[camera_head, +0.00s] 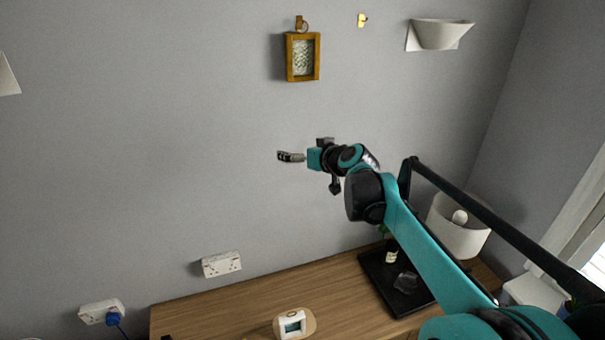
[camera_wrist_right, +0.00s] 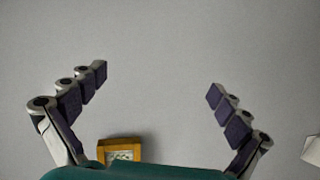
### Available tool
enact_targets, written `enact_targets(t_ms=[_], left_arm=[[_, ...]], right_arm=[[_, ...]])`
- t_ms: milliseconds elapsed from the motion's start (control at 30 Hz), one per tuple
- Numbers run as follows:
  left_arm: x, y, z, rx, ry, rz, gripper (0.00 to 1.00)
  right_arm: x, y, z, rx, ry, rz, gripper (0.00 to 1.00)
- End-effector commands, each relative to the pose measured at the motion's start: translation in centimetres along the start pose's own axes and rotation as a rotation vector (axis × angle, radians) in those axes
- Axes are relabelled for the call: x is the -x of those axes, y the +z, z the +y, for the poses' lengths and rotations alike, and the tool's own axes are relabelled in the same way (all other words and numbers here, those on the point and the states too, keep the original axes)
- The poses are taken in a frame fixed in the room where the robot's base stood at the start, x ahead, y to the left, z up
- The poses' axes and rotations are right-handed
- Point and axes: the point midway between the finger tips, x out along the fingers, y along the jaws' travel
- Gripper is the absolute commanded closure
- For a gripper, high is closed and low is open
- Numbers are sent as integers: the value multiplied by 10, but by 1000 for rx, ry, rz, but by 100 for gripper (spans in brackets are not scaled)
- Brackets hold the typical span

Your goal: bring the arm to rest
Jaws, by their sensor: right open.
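My right arm (camera_head: 420,235) is teal and black and reaches up from the lower right in the head view. My right gripper (camera_head: 291,157) is in front of the grey wall, above the wooden surface and below the framed picture. In the right wrist view the right gripper (camera_wrist_right: 158,100) has its two fingers wide apart with nothing between them. My left gripper does not show in either view.
A framed picture (camera_head: 303,57) hangs on a hook on the wall. A brass hook (camera_head: 362,19) and a white wall lamp (camera_head: 440,35) are to its right. A wooden tabletop (camera_head: 240,308) below holds a small white device (camera_head: 291,325), a black tray (camera_head: 378,268) and a lamp (camera_head: 458,228).

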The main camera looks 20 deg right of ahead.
Motion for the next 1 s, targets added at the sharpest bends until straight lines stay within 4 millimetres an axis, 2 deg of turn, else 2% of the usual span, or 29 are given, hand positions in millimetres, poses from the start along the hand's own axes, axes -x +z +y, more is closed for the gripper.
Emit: enact_targets(t_ms=[33,133,467,567,667,767,800,867,900,967,1000], left_arm=[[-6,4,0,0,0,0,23],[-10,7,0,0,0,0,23],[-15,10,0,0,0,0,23],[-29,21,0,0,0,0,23],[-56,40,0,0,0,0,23],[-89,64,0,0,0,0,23],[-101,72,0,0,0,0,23],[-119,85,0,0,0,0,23],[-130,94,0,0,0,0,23],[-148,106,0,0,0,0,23],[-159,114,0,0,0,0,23]], right_arm=[[-3,10,0,3,-2,-1,0],[-6,20,-1,7,-6,-1,0],[-8,32,-5,12,-11,-7,0],[-4,61,-18,14,-23,-38,0],[6,118,-41,19,-41,-104,0],[22,195,-66,26,-51,-194,0],[29,227,-74,28,-49,-232,0],[41,274,-83,32,-43,-286,0],[48,305,-88,36,-36,-321,0],[60,352,-92,40,-20,-371,0],[67,383,-94,42,-7,-402,0]])
